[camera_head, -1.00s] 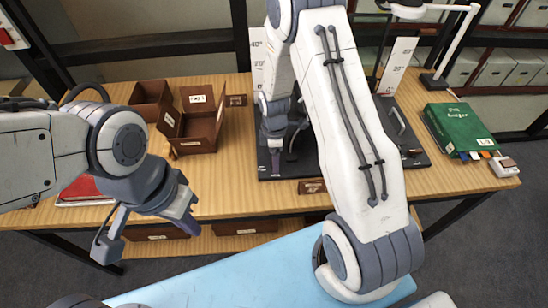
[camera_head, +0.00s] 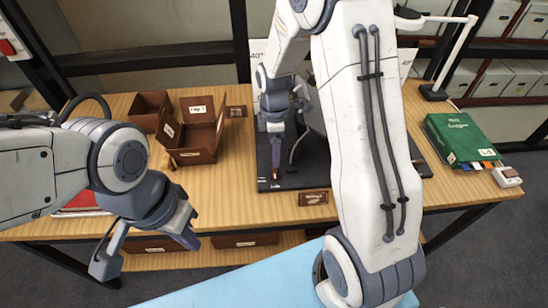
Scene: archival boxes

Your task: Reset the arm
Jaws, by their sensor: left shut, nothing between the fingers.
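My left gripper (camera_head: 188,238) hangs in front of the table's near edge at the left. Its fingers are shut with nothing between them. My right arm crosses the middle of the view, and its white forearm hides much of the table behind it. My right gripper (camera_head: 275,165) points down over the left part of a black mat (camera_head: 270,184). Its fingers are seen nearly edge-on, so I cannot tell whether they are open or shut.
Open brown boxes (camera_head: 195,135) stand on the wooden table (camera_head: 225,195) at the left. A red item (camera_head: 85,200) lies partly behind my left arm. A green box (camera_head: 458,138) and a white lamp (camera_head: 455,60) stand at the right. A light blue surface (camera_head: 250,275) lies in front.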

